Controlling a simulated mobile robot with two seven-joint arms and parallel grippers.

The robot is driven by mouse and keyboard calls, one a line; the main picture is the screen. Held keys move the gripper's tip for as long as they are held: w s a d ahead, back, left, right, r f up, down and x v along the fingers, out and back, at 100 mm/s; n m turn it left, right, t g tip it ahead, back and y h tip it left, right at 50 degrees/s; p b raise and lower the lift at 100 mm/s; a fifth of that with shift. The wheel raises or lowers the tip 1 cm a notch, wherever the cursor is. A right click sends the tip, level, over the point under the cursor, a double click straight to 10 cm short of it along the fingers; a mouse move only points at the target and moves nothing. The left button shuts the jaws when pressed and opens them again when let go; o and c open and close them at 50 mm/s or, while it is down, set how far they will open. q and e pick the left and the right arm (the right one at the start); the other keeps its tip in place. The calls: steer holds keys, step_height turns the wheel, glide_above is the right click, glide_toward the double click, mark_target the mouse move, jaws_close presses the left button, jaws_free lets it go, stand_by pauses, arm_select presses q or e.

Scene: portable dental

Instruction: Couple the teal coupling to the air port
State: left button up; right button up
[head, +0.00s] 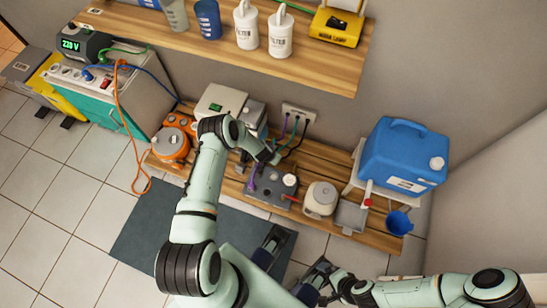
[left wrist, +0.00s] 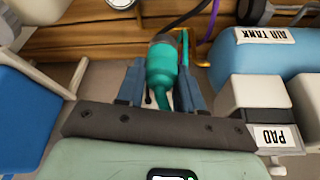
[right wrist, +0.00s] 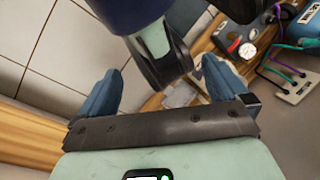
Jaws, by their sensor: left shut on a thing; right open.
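The teal coupling (left wrist: 161,72), with a dark collar and a black hose at its far end, sits between the blue fingers of my left gripper (left wrist: 161,85) in the left wrist view. That gripper is shut on it. In the head view my left arm reaches over the wooden bench and its wrist hides the coupling. A grey unit (head: 273,187) with a round gauge stands on the bench; it also shows in the right wrist view (right wrist: 237,38). I cannot make out the air port. My right gripper (head: 297,258) is open and empty, low in front of the bench.
A blue air tank (left wrist: 257,58) and a white PAD box (left wrist: 255,95) lie close right of the left gripper. A hose holder (head: 298,112) stands behind. A blue jug (head: 400,155) and funnel (head: 398,222) are at the right. My own arm link crosses close before the right gripper.

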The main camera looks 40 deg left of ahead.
arm_select(q)
steer(key=shift+s+d+f+n+g+y+b, duration=0.4)
steer(key=shift+s+f+n+b, duration=0.9)
steer(key=shift+f, duration=1.55)
steer(key=shift+s+d+f+n+g+y+b, duration=0.1)
steer(key=shift+s+d+f+n+y+b, duration=0.65)
steer(key=shift+s+f+n, duration=1.6)
steer(key=shift+s+d+f+n+g+y+b, duration=0.35)
steer(key=shift+s+f+n+b, duration=0.75)
steer(key=shift+f, duration=2.3)
steer(key=shift+w+a+f+m+b, duration=0.15)
steer(key=shift+w+f+m+b, duration=0.1)
steer(key=shift+f+b, duration=0.2)
arm_select(e)
steer(key=w+d+f+t+h, duration=0.1)
steer(key=w+d+f+t, duration=0.2)
steer(key=w+d+f, duration=0.2)
steer(key=shift+w+d+f+m+h, duration=0.15)
steer(key=shift+w+f+m+h, duration=0.25)
steer(key=shift+w+f, duration=1.85)
steer(key=shift+w+r, duration=0.45)
steer(key=shift+r, duration=0.05)
arm_select(q)
steer(key=shift+f+b, duration=0.75)
steer(key=shift+f, duration=0.15)
arm_select(e)
steer(key=shift+f, duration=0.85)
